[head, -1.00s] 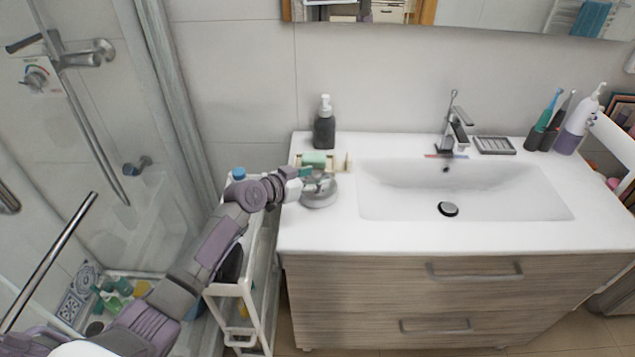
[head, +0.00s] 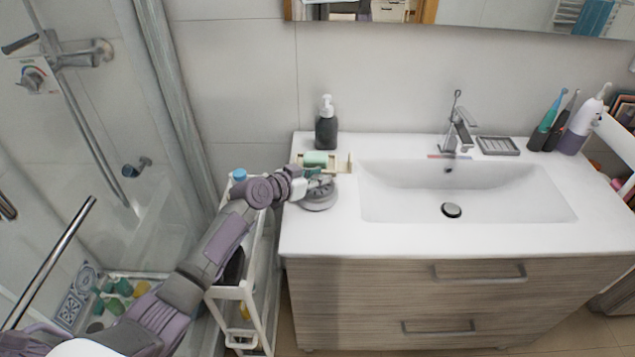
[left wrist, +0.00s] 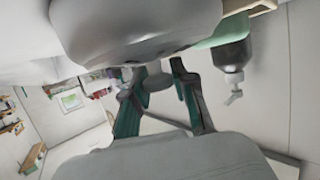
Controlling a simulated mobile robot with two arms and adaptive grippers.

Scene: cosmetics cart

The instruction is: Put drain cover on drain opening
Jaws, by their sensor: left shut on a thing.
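A round grey piece with a knob, which I take for the drain cover (head: 318,202), is at the left end of the white counter, just in front of the soap dish. I cannot tell whether it touches the counter. My left gripper (head: 316,184) is shut on its knob. In the left wrist view the cover (left wrist: 140,30) fills the top, and its knob sits between the green-grey fingers of the left gripper (left wrist: 158,90). The drain opening (head: 451,210) is in the basin floor, a dark round spot with a bright rim. My right gripper is not in view.
A soap dish with green soap (head: 316,159) and a dark pump bottle (head: 326,124) stand behind the cover. The basin (head: 400,200) is otherwise empty. The faucet (head: 459,130) rises behind it. A white cart (head: 243,290) stands left of the cabinet.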

